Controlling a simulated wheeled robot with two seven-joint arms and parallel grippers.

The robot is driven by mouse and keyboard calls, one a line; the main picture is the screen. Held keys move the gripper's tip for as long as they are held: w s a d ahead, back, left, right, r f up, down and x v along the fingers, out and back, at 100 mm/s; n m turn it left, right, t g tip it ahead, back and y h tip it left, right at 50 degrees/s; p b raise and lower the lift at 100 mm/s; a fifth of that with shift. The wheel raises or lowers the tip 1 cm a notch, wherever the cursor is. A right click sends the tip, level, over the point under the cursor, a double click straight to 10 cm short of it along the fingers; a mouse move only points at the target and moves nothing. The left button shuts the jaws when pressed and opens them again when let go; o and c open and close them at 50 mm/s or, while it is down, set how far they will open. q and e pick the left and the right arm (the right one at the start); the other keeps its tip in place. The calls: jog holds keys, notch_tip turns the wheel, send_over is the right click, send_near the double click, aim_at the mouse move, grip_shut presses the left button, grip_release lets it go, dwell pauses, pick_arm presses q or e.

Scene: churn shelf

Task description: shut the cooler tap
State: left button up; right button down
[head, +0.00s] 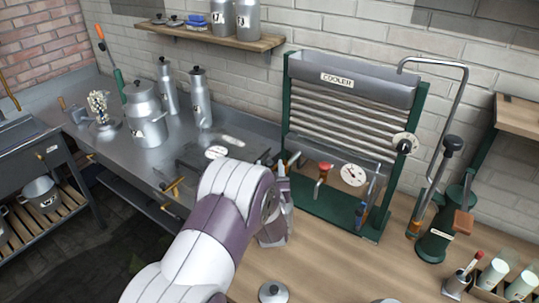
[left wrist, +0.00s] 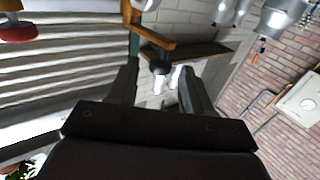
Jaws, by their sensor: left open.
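The cooler (head: 340,112) stands on the wooden counter at the back wall, with a green frame and ridged metal tubes. A brass lever with a black knob (left wrist: 160,68) shows near the cooler's left post; I cannot tell for sure if it is the cooler tap. A red-handled brass tap (head: 322,176) is at the cooler's lower front, by a white dial. My left gripper (head: 281,172) is beside the cooler's lower left, partly hidden by my arm. In the left wrist view its fingers (left wrist: 158,78) are open and empty, with the black knob ahead between them.
A hand pump (head: 440,225) stands right of the cooler. A lid (head: 273,292) lies at the front of the counter. Several metal cans, including a lidded one (head: 143,110), stand on the steel bench at left. A shelf (head: 210,38) hangs above.

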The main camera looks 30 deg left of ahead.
pick_arm(q)
jog(key=shift+p+x, duration=0.4)
jog(key=shift+x, duration=1.9)
grip_shut()
